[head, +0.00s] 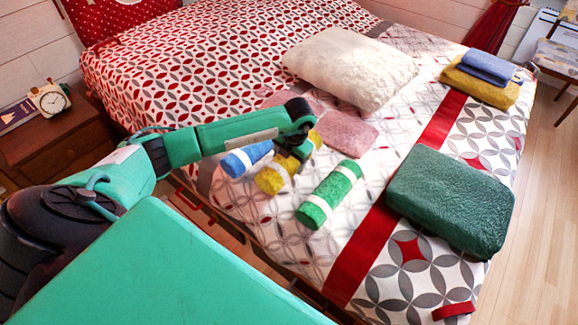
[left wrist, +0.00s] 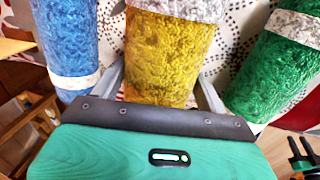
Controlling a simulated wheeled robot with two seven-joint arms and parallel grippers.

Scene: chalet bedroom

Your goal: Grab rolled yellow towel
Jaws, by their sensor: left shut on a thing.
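The rolled yellow towel (head: 271,179) with white bands lies on the bed, between a rolled blue towel (head: 246,158) and a rolled green towel (head: 329,194). My left gripper (head: 295,150) reaches over it from the left and hides part of it. In the left wrist view the yellow towel (left wrist: 160,58) sits between the two grey fingers, and the left gripper (left wrist: 163,85) is shut on it. The blue towel (left wrist: 66,38) is to its left and the green towel (left wrist: 272,62) to its right. Whether the yellow towel is clear of the bed I cannot tell. My right gripper is not in view.
A pink folded cloth (head: 346,133) and a white pillow (head: 350,67) lie behind the rolls. A dark green cushion (head: 450,200) is at the right, folded blue (head: 488,66) and yellow towels (head: 480,87) at the far right. A nightstand (head: 45,150) with a clock stands left.

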